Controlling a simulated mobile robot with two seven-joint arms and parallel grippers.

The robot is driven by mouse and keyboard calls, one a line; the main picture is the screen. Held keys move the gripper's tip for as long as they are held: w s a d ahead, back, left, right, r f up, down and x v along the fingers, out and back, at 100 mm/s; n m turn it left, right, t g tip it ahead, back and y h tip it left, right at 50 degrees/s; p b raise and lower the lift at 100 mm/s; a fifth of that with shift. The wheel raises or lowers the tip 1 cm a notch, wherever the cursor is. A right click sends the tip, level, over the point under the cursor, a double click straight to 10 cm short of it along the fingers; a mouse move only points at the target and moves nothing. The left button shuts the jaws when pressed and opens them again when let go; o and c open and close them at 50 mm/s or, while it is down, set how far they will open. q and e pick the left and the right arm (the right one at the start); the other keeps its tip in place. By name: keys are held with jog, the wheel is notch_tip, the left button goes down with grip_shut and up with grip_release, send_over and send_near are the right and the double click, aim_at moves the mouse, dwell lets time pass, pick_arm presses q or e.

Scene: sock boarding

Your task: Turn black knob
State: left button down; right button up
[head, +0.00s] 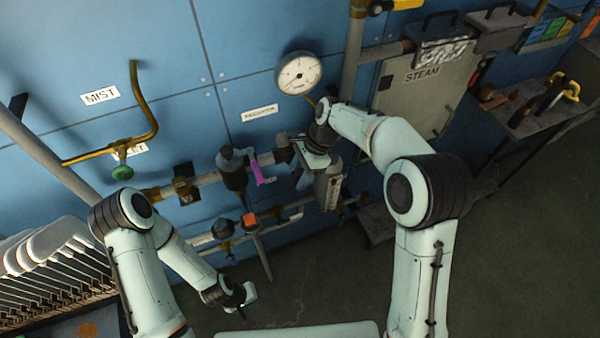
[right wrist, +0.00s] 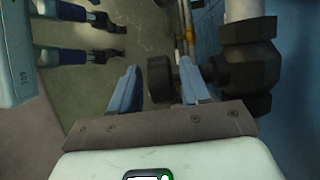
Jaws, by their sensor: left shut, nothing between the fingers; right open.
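A black knob (right wrist: 160,78) shows in the right wrist view between the two blue-grey fingers of my right gripper (right wrist: 160,88). The fingers are open, one on each side of it; I cannot tell whether either touches it. In the head view my right gripper (head: 304,164) is at the pipe fittings under the REGULATOR label (head: 260,112), and the arm partly hides this spot. A dark valve body (head: 235,170) with a magenta tag is just left of it. My left gripper (head: 248,296) is shut and empty, low over the floor, away from the fittings.
A pressure gauge (head: 299,73) is on the blue wall above. A grey STEAM box (head: 424,90) and a side bench (head: 535,120) are at right.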

grip_shut()
jog(key=y, duration=0.1)
jog(key=g+y, duration=0.1)
jog(key=y, duration=0.1)
jog(key=shift+w+d, duration=0.1)
jog(key=shift+d, duration=0.2)
jog(key=y, duration=0.2)
jog(key=g+y, duration=0.1)
jog(key=y, duration=0.1)
jog(key=shift+d+f, duration=0.2)
jog(key=g+y, duration=0.1)
jog(key=y, duration=0.3)
jog(key=shift+w+d+f+g+y, duration=0.1)
jog(key=shift+d+f+g+y, duration=0.1)
jog(key=shift+g+y, duration=0.15)
jog(key=shift+f+g+y, duration=0.15)
jog(key=shift+g+y, duration=0.5)
jog(key=shift+y, duration=1.1)
